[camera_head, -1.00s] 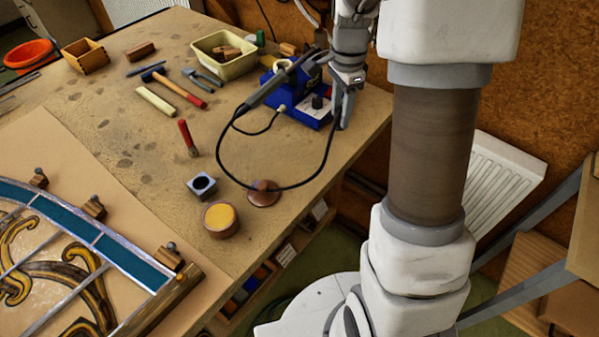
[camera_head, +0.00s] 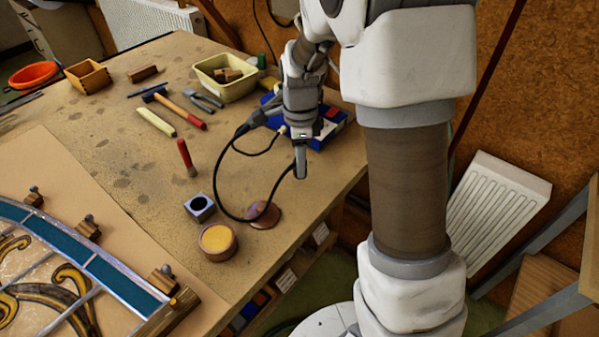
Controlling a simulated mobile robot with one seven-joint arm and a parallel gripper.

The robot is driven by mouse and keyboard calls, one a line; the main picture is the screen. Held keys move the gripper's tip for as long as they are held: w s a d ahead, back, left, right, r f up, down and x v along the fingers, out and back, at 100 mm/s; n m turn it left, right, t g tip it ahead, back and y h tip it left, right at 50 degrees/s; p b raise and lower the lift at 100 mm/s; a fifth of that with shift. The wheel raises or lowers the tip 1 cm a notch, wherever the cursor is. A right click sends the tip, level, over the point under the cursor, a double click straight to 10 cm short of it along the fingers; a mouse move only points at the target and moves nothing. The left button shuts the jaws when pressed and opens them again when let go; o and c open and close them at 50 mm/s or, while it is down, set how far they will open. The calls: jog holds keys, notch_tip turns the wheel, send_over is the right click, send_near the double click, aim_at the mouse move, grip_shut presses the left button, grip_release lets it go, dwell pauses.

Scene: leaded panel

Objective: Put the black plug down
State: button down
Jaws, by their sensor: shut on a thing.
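My gripper (camera_head: 300,168) hangs above the right part of the workbench, in front of the blue soldering station (camera_head: 330,130). It is shut on the black plug at the end of the black cable (camera_head: 221,178). The plug itself is mostly hidden by the fingers. The cable loops from the gripper down to the left, past the round brown disc, and back up towards the station. The soldering iron's grey handle (camera_head: 262,115) shows left of my wrist. The arm hides part of the station.
A copper-brown disc (camera_head: 264,215), a round tin with yellow content (camera_head: 217,240) and a dark square block (camera_head: 199,207) stand near the bench's right edge. A red-handled tool (camera_head: 186,157) and a cream tub (camera_head: 226,77) are farther back. The leaded panel (camera_head: 90,262) lies lower left.

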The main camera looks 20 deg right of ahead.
jog(key=shift+f, duration=2.05)
jog(key=shift+f, duration=0.1)
jog(key=shift+c, duration=2.4)
grip_release()
jog(key=shift+b, duration=0.3)
